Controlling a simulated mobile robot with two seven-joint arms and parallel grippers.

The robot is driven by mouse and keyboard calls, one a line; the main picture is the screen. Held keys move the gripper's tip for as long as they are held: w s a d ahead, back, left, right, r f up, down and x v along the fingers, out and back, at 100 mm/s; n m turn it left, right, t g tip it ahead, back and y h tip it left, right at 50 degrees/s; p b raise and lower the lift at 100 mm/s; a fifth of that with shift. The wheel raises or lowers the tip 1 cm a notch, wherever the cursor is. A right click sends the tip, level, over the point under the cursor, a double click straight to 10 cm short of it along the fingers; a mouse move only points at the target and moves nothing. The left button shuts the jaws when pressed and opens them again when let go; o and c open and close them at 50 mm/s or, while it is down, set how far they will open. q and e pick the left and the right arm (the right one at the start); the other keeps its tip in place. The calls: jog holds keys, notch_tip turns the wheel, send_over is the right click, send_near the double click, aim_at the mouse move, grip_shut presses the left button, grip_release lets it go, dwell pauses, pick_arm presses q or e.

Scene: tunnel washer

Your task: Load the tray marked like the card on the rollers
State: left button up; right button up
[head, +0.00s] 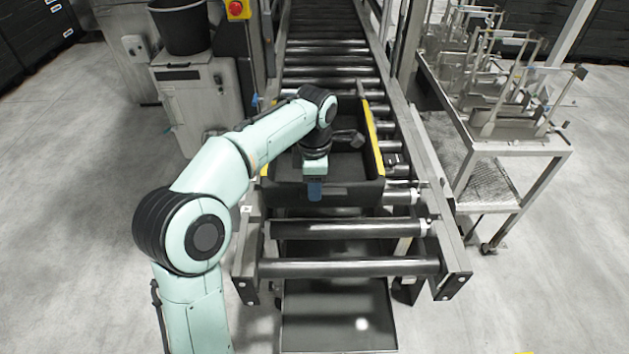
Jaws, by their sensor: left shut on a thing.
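A black tray (372,192) with yellow side edges rests on the roller conveyor (330,228), near its front end. My left gripper (314,188) points down at the tray's near wall and is shut on it. My left wrist and forearm cover the tray's left part and some of its inside. A small dark shape shows inside the tray near my wrist; I cannot tell what it is. No card or tray marking is readable here. My right gripper is not in view.
Bare rollers lie in front of the tray and behind it, between metal side rails. A metal table (520,148) with several racks stands at the right. A grey cabinet (195,100) with a black bucket (181,28) stands at the left. Floor on both sides is clear.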

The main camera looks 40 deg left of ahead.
pick_arm(q)
jog(key=shift+f, duration=0.15)
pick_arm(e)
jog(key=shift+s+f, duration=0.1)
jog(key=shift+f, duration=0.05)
pick_arm(q)
jog(key=shift+f+b, duration=1.1)
jog(key=shift+f, duration=0.8)
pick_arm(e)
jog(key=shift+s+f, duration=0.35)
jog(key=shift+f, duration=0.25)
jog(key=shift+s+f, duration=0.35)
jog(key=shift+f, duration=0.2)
pick_arm(q)
jog(key=o, duration=1.3)
jog(key=shift+o, duration=0.3)
jog(key=shift+f, duration=0.1)
